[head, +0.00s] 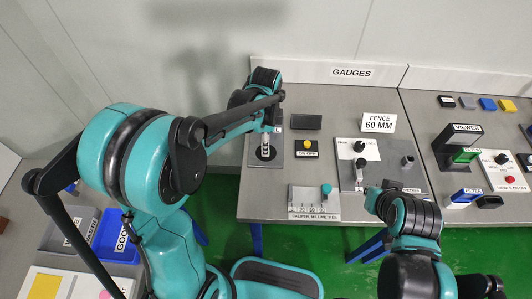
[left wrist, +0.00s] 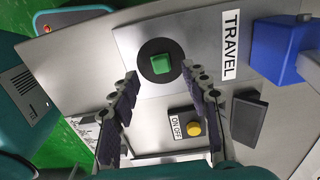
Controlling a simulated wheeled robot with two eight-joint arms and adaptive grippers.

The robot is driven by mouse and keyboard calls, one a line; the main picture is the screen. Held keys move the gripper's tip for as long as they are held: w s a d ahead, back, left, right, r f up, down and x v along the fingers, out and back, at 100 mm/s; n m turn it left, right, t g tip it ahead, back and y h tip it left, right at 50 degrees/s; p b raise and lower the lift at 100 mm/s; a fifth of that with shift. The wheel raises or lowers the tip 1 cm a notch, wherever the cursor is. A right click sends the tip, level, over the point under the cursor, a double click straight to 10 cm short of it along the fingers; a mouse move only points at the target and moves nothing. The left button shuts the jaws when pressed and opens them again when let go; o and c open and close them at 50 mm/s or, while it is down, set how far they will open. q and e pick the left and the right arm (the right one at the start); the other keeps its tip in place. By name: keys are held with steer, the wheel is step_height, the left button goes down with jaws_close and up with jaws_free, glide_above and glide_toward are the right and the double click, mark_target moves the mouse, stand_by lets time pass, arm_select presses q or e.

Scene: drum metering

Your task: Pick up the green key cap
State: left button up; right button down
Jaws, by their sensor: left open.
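The green key cap (left wrist: 161,64) is a small square block on a round black base in the left wrist view, on a grey plate beside the TRAVEL label (left wrist: 231,43). My left gripper (left wrist: 163,78) is open, its two fingers apart with the cap between and just beyond their tips. The cap is not in its grip. In the head view the left arm reaches over the black base (head: 266,153), and I cannot make out the cap there. My right gripper (head: 377,196) is low over the front of the gauge table; its jaws are not clear.
A yellow ON/OFF knob (left wrist: 194,129) and a dark block (left wrist: 247,119) stand near the left gripper. A blue block (left wrist: 285,50) is at the wrist view's right.

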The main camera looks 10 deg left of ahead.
arm_select(q)
step_height(320, 180, down, 3)
steer(key=shift+w+f+b, duration=0.1)
steer(key=shift+f+b, duration=0.1)
steer(key=shift+b, duration=0.3)
steer(key=shift+r, duration=0.1)
steer(key=c, duration=0.8)
steer(key=shift+c, duration=0.2)
